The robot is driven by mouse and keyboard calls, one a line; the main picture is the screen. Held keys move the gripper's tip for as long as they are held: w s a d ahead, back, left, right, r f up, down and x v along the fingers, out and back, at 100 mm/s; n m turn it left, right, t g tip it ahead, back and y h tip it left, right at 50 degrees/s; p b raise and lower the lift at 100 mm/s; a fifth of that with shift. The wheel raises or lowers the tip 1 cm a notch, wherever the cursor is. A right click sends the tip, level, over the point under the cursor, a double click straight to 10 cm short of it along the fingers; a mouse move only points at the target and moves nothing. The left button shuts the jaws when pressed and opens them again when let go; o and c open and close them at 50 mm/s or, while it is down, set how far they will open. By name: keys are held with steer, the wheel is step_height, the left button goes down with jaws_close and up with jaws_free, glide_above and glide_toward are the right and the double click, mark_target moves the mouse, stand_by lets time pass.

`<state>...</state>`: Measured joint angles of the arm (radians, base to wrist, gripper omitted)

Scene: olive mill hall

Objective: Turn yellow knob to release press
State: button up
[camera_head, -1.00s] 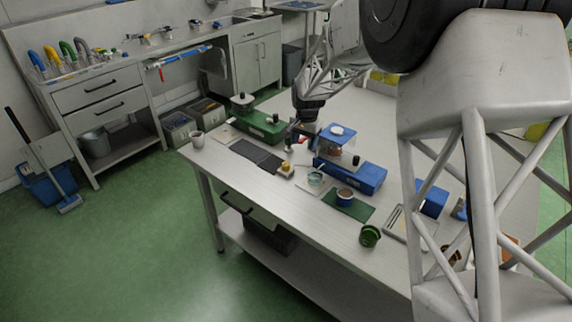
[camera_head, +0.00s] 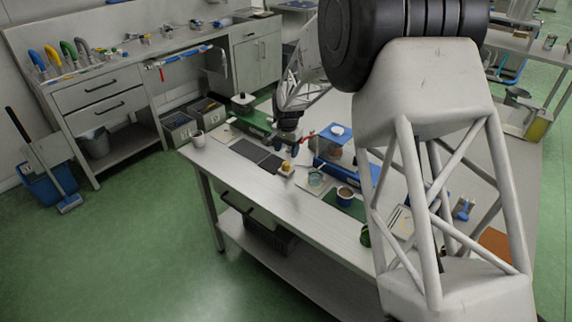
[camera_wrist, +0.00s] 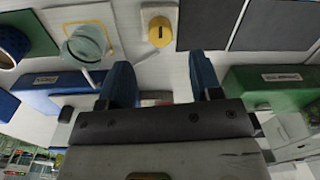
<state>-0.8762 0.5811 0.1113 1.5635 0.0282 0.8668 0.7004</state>
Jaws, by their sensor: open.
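The yellow knob (camera_head: 286,167) sits on a small pale base at the near side of the table, beside the dark flat panels. In the wrist view the yellow knob (camera_wrist: 160,31) is near the top centre, with a dark mark on its face. My gripper (camera_wrist: 162,76) is open, with two blue fingers and nothing between them. The knob is beyond the fingertips, roughly in line with the gap, and apart from them. In the head view my gripper (camera_head: 287,140) is above the table behind the knob. I cannot tell which machine is the press.
A blue machine (camera_head: 345,168) stands right of my gripper and a green machine (camera_wrist: 275,86) on its other side. A glass dish (camera_head: 315,179) and a dark cup (camera_head: 345,196) stand near the knob. The near table edge is clear.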

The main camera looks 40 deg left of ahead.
mark_target(286, 163)
steer(key=shift+a+f, duration=0.1)
steer(key=shift+f, duration=3.45)
steer(key=c, duration=0.9)
